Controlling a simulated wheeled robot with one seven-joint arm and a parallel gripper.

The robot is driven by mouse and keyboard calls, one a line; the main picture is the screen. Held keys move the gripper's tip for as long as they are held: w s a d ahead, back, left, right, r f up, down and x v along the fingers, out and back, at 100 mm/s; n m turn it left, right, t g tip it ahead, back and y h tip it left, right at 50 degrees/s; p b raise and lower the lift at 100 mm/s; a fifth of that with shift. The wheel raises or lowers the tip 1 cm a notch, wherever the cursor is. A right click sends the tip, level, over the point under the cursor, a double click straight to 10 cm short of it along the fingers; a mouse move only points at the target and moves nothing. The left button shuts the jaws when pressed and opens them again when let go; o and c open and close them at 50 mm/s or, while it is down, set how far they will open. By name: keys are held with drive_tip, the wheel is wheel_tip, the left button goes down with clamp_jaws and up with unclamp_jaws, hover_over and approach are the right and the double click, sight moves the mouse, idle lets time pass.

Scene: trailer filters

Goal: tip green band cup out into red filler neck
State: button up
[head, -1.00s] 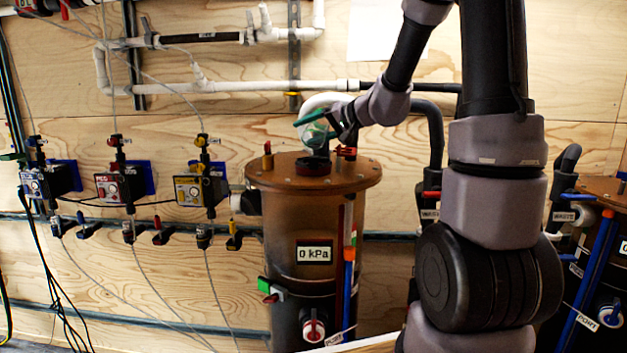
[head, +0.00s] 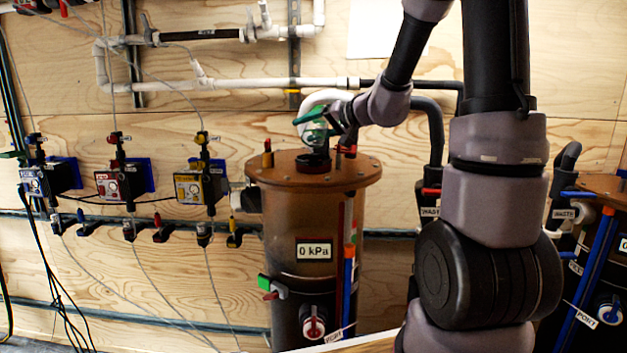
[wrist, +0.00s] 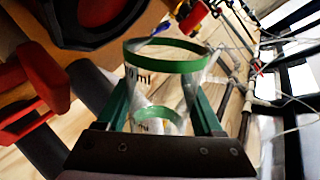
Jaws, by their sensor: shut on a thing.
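The clear cup with the green band (wrist: 165,52) is held between the green fingers of my gripper (wrist: 163,88), which is shut on it. In the head view the cup (head: 317,131) is tilted and hangs just above the filler neck (head: 313,165), with my gripper (head: 334,122) at its right. The neck is a dark round collar on top of the brown tank. In the wrist view the neck (wrist: 62,32) shows a black ring with red inside, at the upper left and apart from the cup rim. I cannot tell what the cup contains.
The brown tank (head: 308,250) has a flanged lid with small red and yellow fittings. A black hose (head: 433,140) rises to its right. Several pumps (head: 197,187) hang on the wall at left. A second tank (head: 598,195) stands at far right.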

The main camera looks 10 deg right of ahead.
drive_tip(key=shift+s+a+r+n+t+p, duration=0.15)
drive_tip(key=shift+n+t+p, duration=0.15)
drive_tip(key=shift+p, duration=0.15)
idle(1.0)
